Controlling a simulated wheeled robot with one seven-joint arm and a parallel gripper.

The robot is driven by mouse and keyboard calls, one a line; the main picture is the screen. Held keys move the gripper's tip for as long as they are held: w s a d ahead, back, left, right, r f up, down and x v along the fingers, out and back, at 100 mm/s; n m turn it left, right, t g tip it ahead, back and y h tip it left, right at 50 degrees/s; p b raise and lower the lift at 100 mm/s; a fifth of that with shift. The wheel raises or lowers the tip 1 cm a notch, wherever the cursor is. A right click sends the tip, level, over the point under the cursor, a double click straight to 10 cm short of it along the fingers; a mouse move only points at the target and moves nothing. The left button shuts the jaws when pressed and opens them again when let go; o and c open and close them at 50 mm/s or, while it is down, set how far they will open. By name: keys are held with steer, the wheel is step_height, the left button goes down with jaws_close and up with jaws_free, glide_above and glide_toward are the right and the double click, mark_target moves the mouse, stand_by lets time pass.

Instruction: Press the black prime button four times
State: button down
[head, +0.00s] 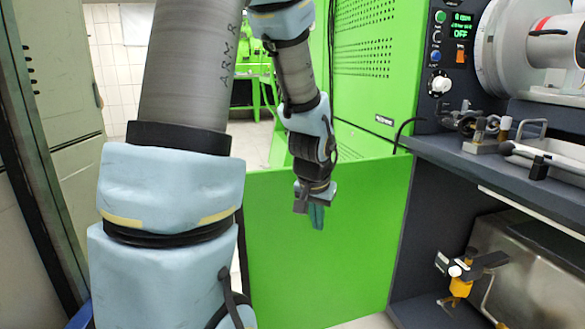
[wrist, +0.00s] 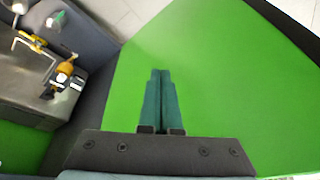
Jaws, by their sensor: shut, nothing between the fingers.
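My gripper (head: 318,222) hangs in front of the green panel in the head view, its fingers pointing down. In the wrist view its two teal fingers (wrist: 161,75) lie together with nothing between them. It is left of the dark testbench and touches nothing. The control panel (head: 447,99) at the upper right has a display reading OFF, a green button (head: 440,16), a blue button (head: 435,56), an orange switch (head: 461,56) and a white knob (head: 440,84). I cannot make out with certainty which control is the black prime button.
The bench shelf (head: 430,148) juts out at the right with metal fittings and a small black block (head: 539,168) on it. Below it are a metal tank (head: 530,262) and a yellow-handled valve (head: 460,287). The green panel (head: 350,260) stands behind my gripper.

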steer(key=s+a+r+n+g+y, duration=0.15)
steer(key=s+a+n, duration=0.25)
steer(key=s+a, duration=0.65)
step_height(320, 180, up, 24)
steer(key=w+a+p, duration=0.1)
steer(key=a+p, duration=0.1)
steer(key=p, duration=2.2)
steer(key=shift+f+g, duration=0.15)
steer(key=shift+g, duration=0.2)
steer(key=shift+w+f, duration=0.1)
steer(key=shift+w, duration=0.05)
